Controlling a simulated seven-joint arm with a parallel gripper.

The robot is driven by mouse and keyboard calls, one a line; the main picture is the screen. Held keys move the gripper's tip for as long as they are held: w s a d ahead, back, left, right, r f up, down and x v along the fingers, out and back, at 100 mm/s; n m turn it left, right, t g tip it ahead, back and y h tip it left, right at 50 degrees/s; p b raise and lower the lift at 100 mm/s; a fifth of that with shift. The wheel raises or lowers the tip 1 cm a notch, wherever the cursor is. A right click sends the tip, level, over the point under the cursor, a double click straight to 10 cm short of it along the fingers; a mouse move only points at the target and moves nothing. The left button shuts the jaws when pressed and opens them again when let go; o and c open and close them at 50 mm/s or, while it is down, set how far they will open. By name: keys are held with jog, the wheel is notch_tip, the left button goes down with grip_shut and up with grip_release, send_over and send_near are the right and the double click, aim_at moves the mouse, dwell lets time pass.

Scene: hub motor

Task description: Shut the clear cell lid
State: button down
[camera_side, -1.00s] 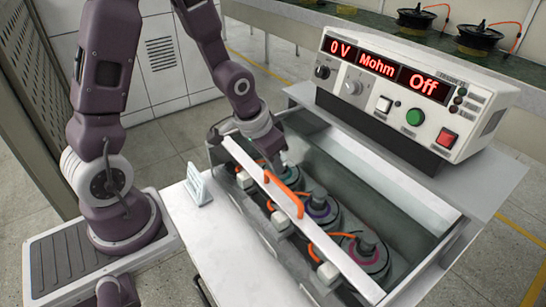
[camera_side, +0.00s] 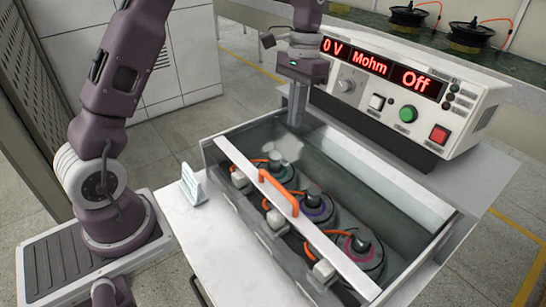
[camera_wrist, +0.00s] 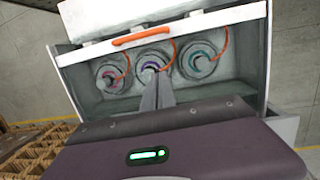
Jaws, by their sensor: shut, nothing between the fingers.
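The clear lid shows mainly by its white edge bar and its orange handle (camera_side: 280,190), which lies along the front-left side of the open-looking metal cell (camera_side: 425,205). A faint pale sheen lies over the cell, but I cannot tell from it whether the lid sits fully down. The handle also shows at the far side in the wrist view (camera_wrist: 142,37). My gripper (camera_side: 295,122) is shut and empty, pointing down near the cell's back-left rim, apart from the handle. Its fingers (camera_wrist: 158,85) reach over the cell in the wrist view.
Three hub motors with teal, purple and pink rings (camera_side: 361,248) sit in the cell, with orange cables to white blocks. A tester (camera_side: 395,90) reading 0 V, Mohm, Off stands close behind, right of my gripper. A small white stand (camera_side: 192,185) is on the bench.

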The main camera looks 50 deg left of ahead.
jog(key=shift+g+y, duration=0.5)
jog(key=shift+g, duration=0.2)
jog(key=x, duration=0.6)
jog(key=w+x, duration=0.1)
jog(key=x, duration=0.1)
jog(key=shift+s+d+f, duration=0.15)
jog(key=shift+s+f, duration=0.05)
jog(key=shift+f, duration=0.3)
jog(key=s, duration=0.1)
jog(key=s+f, duration=0.1)
jog(key=s, duration=0.1)
jog(key=shift+s+f, duration=0.1)
jog(key=shift+f, duration=0.2)
jog(key=shift+s+f, duration=0.1)
jog(key=shift+s, duration=0.35)
jog(key=shift+s, duration=0.15)
